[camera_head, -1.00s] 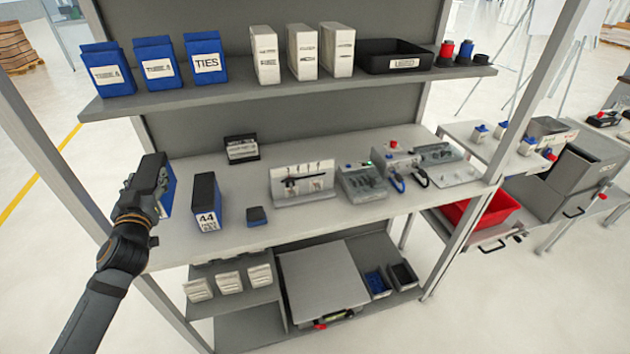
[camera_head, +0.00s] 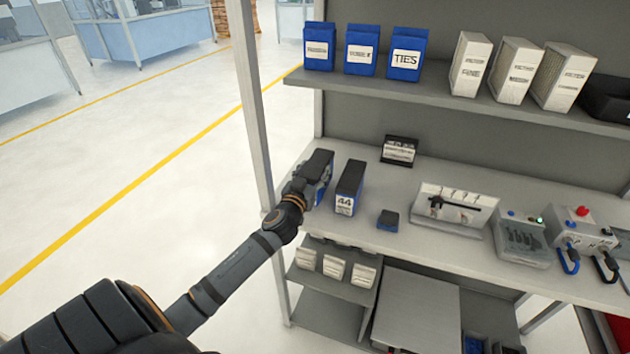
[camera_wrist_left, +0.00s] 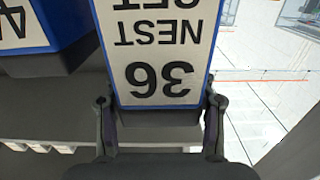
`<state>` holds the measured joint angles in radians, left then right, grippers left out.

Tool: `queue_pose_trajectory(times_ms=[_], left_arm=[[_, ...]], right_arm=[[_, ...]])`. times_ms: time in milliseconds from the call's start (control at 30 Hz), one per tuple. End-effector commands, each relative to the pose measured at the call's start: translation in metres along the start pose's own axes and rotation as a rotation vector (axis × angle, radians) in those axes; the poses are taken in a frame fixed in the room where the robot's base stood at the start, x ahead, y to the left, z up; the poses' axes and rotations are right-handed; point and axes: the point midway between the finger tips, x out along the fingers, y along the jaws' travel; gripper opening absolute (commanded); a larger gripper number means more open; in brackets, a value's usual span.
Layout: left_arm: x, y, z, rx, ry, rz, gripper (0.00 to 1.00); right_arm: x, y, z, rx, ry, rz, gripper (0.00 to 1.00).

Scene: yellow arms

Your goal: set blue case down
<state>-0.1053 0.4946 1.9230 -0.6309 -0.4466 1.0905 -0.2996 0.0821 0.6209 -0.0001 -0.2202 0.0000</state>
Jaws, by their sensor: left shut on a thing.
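The blue case (camera_head: 319,174) has a dark top and stands upright at the left end of the workbench shelf (camera_head: 448,231). My left gripper (camera_head: 303,185) is shut on its near side. In the left wrist view the case (camera_wrist_left: 160,60) shows a white label reading "NEST SET 36", upside down, between the two fingers (camera_wrist_left: 160,115). Whether its base touches the shelf is not clear. A similar blue case marked 44 (camera_head: 348,190) stands just to its right, and its corner shows in the left wrist view (camera_wrist_left: 40,30). My right gripper is not in view.
A small blue box (camera_head: 388,220) and a black labelled holder (camera_head: 399,150) are on the same shelf, with a tool stand (camera_head: 453,208) further right. A shelf post (camera_head: 247,100) rises left of the case. Blue boxes (camera_head: 362,50) line the upper shelf.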

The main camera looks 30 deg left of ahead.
Motion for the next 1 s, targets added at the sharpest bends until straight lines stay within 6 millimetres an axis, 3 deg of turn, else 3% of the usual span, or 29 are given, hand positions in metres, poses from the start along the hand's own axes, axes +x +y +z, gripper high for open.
queue_pose_trajectory(times_ms=[167,533,567,600,700,1000], left_arm=[[0.000,0.000,0.029,-0.001,-0.002,0.000,0.06],[0.000,0.000,0.034,-0.001,-0.001,0.001,0.06],[0.000,0.000,0.034,-0.001,-0.003,-0.001,0.59],[0.000,0.000,0.034,-0.001,-0.003,-0.001,0.64],[0.000,0.000,0.033,-0.001,-0.003,-0.001,0.78],[0.000,0.000,0.033,-0.001,-0.003,-0.001,0.79]], right_arm=[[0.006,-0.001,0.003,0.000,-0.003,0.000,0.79],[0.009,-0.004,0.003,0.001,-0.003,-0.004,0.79],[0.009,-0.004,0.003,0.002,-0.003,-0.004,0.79],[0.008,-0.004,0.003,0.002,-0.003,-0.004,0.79],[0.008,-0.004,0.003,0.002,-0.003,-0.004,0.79],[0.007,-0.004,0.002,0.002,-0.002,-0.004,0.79]])
